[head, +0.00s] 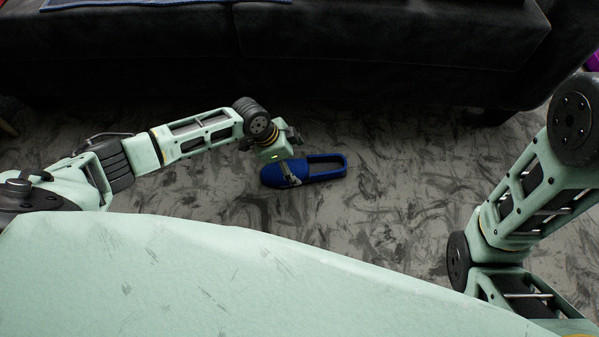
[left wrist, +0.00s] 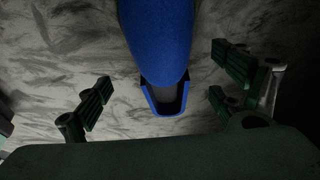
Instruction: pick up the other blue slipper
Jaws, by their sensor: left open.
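One blue slipper (head: 327,168) lies on the grey patterned floor in front of the dark sofa, its open heel end to the right in the head view. My left gripper (head: 289,177) is over its closed toe part, pointing down. In the left wrist view the slipper (left wrist: 158,40) lies between the spread fingers of the left gripper (left wrist: 160,88), with clear gaps on both sides. The left gripper is open and holds nothing. My right arm shows at the right edge of the head view, but its gripper is out of view.
A black sofa (head: 300,45) stands along the back, with a blue cloth (head: 130,3) on its seat at the upper left. The floor (head: 400,190) around the slipper is clear. A purple thing (head: 593,60) shows at the right edge.

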